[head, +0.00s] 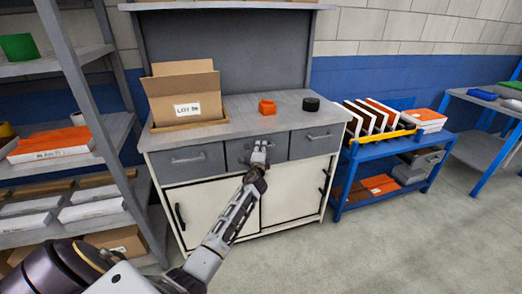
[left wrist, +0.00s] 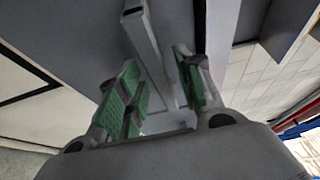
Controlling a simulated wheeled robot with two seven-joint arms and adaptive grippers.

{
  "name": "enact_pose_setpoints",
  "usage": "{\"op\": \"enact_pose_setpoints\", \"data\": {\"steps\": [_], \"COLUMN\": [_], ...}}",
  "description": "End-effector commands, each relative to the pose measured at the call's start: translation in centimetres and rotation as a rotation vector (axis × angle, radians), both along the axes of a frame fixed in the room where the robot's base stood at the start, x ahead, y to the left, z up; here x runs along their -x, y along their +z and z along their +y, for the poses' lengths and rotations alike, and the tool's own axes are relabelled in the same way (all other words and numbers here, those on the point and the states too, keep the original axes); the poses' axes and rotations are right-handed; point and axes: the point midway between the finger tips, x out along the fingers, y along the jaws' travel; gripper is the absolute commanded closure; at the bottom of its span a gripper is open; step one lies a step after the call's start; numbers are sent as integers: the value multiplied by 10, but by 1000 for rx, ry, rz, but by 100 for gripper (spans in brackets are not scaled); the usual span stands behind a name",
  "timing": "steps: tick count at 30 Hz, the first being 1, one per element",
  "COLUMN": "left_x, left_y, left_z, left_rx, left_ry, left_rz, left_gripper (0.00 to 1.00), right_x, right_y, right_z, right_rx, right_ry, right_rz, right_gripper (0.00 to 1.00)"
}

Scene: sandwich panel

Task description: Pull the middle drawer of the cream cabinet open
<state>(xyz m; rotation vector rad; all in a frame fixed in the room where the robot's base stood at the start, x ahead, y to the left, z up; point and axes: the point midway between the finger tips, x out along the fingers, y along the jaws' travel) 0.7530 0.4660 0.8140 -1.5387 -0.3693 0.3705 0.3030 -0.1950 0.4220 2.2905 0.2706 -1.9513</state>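The cream cabinet (head: 283,211) stands ahead with a row of three grey drawers under its grey top. The middle drawer (head: 236,152) looks closed, its front level with its neighbours. My left gripper (head: 259,153) is in front of the middle drawer and covers much of its handle. In the left wrist view, my left gripper (left wrist: 158,92) has its green-padded fingers apart. The grey handle bar (left wrist: 150,50) runs lengthwise into the space between them, with gaps visible on both sides. My right gripper is not in view.
The left drawer (head: 188,160) and right drawer (head: 318,138) flank it. A cardboard box (head: 184,91), an orange part (head: 267,107) and a black round part (head: 311,104) sit on top. A grey shelf (head: 92,116) stands left, a blue cart (head: 343,203) right. Floor is clear in front.

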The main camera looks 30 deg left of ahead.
Motion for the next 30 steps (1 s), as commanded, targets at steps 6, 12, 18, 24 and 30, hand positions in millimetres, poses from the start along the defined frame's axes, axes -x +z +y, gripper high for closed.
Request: {"op": "enact_pose_setpoints", "data": {"steps": [6,12,18,24,30], "left_x": [-8,-9,-9,-9,-9], "left_y": [0,1,0,0,0], "left_z": [5,5,5,5,5], "left_rx": [0,0,0,0,0], "left_ry": [0,0,0,0,0], "left_rz": [0,-1,0,0,0], "left_gripper": [64,64,69,95,100], "right_x": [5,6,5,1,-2], "right_y": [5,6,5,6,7], "right_z": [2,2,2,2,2], "right_rx": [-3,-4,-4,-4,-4], "right_ry": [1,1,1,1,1], "right_rz": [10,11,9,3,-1], "right_gripper": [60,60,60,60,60]}}
